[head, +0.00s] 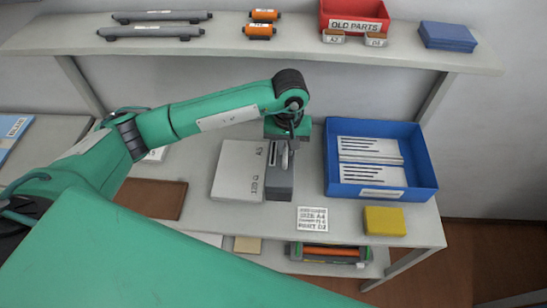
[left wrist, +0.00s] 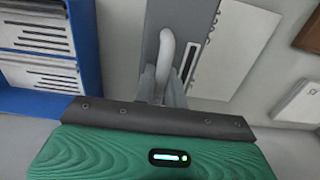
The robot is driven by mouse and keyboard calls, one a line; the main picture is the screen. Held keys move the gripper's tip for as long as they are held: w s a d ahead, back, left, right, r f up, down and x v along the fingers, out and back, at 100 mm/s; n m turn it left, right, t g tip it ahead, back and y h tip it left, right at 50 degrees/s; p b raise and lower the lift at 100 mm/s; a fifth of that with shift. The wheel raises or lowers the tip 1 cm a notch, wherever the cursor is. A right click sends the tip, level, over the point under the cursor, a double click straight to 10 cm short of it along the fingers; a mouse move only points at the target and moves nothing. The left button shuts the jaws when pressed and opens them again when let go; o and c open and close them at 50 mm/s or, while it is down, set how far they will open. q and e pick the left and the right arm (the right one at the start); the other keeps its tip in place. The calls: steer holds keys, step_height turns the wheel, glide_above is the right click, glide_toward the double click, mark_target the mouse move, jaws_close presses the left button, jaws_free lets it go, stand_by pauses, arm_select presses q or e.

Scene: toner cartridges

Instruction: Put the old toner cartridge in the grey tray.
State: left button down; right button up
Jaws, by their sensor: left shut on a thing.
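My left gripper (head: 284,148) is over the middle of the table, pointing down, and is shut on the pale curved handle (left wrist: 165,55) of a dark grey block (head: 279,184). The block stands against the right side of a light grey pack marked A3 (head: 238,170). Long grey cartridge-like bars (head: 152,32) and small orange cartridges (head: 259,31) lie on the upper shelf. A grey tray-like unit (head: 295,252) with an orange bar (head: 330,251) in it is on the lower shelf, partly hidden by the tabletop. I cannot tell which cartridge is the old one. My right gripper is not in view.
A blue bin (head: 430,172) with printed sheets stands right of the block. A yellow block (head: 384,221) and a white label card (head: 312,219) lie at the front edge. A red OLD PARTS box (head: 355,10) and a dark blue box (head: 447,36) are on the upper shelf.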

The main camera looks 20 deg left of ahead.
arm_select(q)
steer(key=shift+s+f, duration=0.1)
steer(key=shift+f, duration=0.9)
steer(key=shift+f+p, duration=0.4)
steer(key=shift+f, duration=0.2)
step_height(320, 180, down, 2)
steer(key=shift+f+p, duration=0.1)
steer(key=shift+p, duration=0.3)
steer(key=shift+f, duration=0.45)
steer(key=c, duration=1.8)
jaws_free()
steer(key=shift+f, duration=0.1)
steer(key=shift+c, duration=0.2)
steer(key=o, duration=0.4)
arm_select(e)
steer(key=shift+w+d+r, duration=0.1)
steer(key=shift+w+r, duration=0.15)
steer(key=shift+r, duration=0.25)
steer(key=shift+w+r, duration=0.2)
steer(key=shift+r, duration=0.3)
